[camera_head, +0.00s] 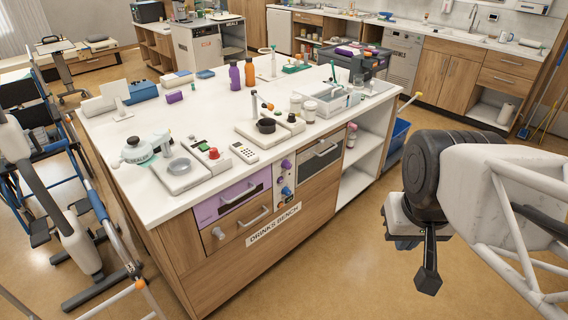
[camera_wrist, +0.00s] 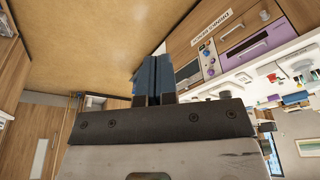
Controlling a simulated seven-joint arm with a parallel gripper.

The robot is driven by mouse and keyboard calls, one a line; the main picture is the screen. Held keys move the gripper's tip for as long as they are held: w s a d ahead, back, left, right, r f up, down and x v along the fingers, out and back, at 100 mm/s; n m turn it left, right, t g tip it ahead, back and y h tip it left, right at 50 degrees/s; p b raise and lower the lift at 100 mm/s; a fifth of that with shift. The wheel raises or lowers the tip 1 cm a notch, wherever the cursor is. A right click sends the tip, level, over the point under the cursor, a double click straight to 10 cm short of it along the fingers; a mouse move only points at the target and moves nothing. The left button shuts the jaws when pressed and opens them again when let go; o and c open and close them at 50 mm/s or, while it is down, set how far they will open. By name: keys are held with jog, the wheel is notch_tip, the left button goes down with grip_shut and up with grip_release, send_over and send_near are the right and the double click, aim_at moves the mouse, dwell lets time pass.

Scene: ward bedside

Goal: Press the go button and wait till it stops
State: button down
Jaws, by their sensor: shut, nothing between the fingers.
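My gripper (camera_head: 428,278) hangs over the open floor to the right of the drinks bench (camera_head: 255,247), well apart from it. Its fingers are shut with nothing between them, and they also show shut in the wrist view (camera_wrist: 152,80). On the bench top, a small white device carries a green button (camera_head: 201,142) and a red knob (camera_head: 213,153). No go label is readable, so I cannot tell which control is the go button. The bench front has a panel of purple and blue knobs (camera_head: 287,178) beside a purple drawer (camera_head: 235,195).
A kettle (camera_head: 138,150), a white keypad (camera_head: 244,152), purple and orange bottles (camera_head: 249,73) and a tray (camera_head: 332,98) stand on the bench. An open shelf (camera_head: 358,180) and a blue bin (camera_head: 398,135) are at its right. The floor between gripper and bench is clear.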

jog(key=w+a+f+t, duration=0.2)
jog(key=w+f+t, duration=0.15)
jog(key=w, duration=1.15)
jog(key=w+a+f+t+y, duration=0.1)
jog(key=w+a+f+t, duration=0.2)
jog(key=w, duration=1.3)
jog(key=w+a+f+t, duration=0.1)
jog(key=w+f+t, duration=0.35)
jog(key=w, duration=1.05)
jog(key=w+a+f+t+y, duration=0.2)
jog(key=w+a+f+t, duration=0.2)
jog(key=w+f, duration=0.8)
jog(key=s+a+f+t+y, duration=0.1)
jog(key=s+a+f+t, duration=0.1)
jog(key=f, duration=0.7)
jog(key=s+a+f+n+t+y, duration=0.1)
jog(key=s+a+f+t+y, duration=0.1)
jog(key=f, duration=0.8)
jog(key=shift+f, duration=0.25)
jog(key=shift+w, duration=0.1)
